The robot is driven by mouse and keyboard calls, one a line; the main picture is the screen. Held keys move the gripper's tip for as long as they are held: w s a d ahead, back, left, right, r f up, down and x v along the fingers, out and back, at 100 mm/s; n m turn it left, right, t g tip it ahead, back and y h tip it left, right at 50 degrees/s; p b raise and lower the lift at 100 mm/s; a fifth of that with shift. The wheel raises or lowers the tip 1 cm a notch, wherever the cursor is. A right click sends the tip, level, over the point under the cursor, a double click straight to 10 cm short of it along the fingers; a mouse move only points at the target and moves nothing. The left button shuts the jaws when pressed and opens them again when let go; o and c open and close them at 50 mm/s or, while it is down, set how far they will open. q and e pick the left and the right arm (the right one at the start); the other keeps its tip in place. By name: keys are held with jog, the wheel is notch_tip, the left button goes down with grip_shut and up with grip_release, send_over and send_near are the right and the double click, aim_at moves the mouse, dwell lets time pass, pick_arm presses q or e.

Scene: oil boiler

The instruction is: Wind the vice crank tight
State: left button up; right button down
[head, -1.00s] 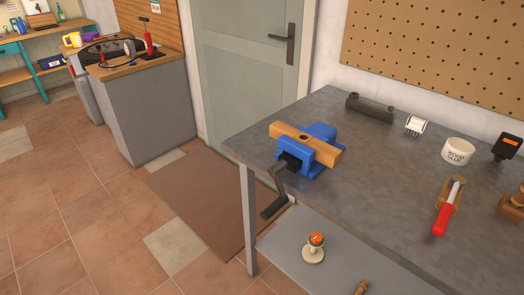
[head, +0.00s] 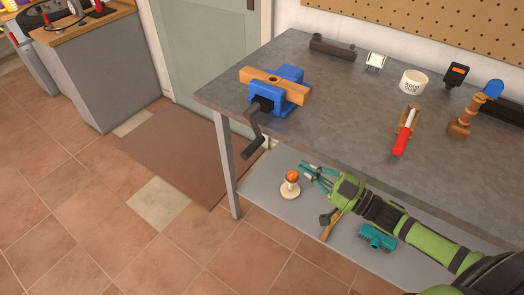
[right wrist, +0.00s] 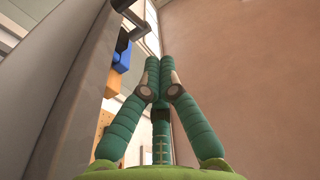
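The blue vice (head: 290,92) is fixed at the left corner of the grey workbench (head: 340,120), with a wooden block (head: 272,80) across its jaws. Its dark crank (head: 252,130) hangs down past the bench edge. In the right wrist view the blue vice (right wrist: 122,55) and a dark crank part (right wrist: 131,27) show at the top. My right gripper (head: 303,170) is below the bench top, to the right of and lower than the crank, apart from it. In the right wrist view its fingers (right wrist: 159,62) meet at the tips with nothing between them. My left gripper is out of view.
The lower shelf (head: 262,180) holds a pale stand with an orange top (head: 291,184) just left of my gripper, and a teal object (head: 378,237). Floor left of the bench is clear.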

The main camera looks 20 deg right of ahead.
jog(key=f+p+x, duration=0.2)
jog(key=f+x, duration=0.1)
jog(key=x, duration=0.9)
jog(key=shift+w+a, duration=0.2)
jog(key=shift+w, duration=0.25)
